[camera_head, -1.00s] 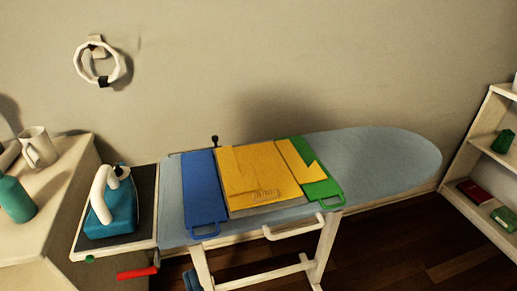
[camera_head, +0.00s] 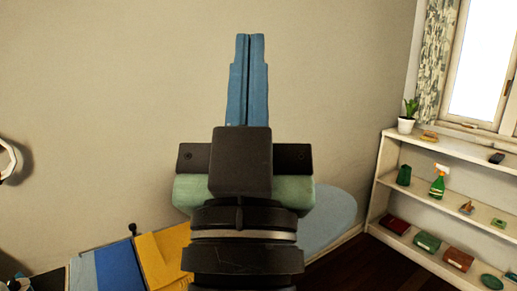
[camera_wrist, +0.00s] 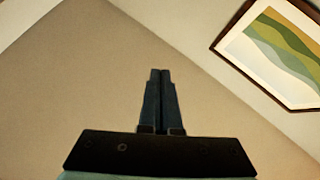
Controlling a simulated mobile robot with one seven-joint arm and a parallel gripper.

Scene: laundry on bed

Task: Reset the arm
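My gripper (camera_head: 249,45) stands upright in the middle of the head view, fingers pointing up in front of the bare wall. Its two blue fingers lie together with only a thin line between them, and nothing is held. In the wrist view the fingers (camera_wrist: 160,75) also are closed together and empty. Below and behind my arm, the ironing board (camera_head: 328,215) is partly hidden. A yellow cloth (camera_head: 166,255) and a blue panel (camera_head: 120,268) show at its left.
A white shelf unit (camera_head: 445,150) at the right holds a potted plant (camera_head: 406,122), a spray bottle (camera_head: 438,182) and small boxes. A window (camera_head: 478,65) is above it. A white ring (camera_head: 6,160) hangs at the left edge. A framed picture (camera_wrist: 275,50) shows in the wrist view.

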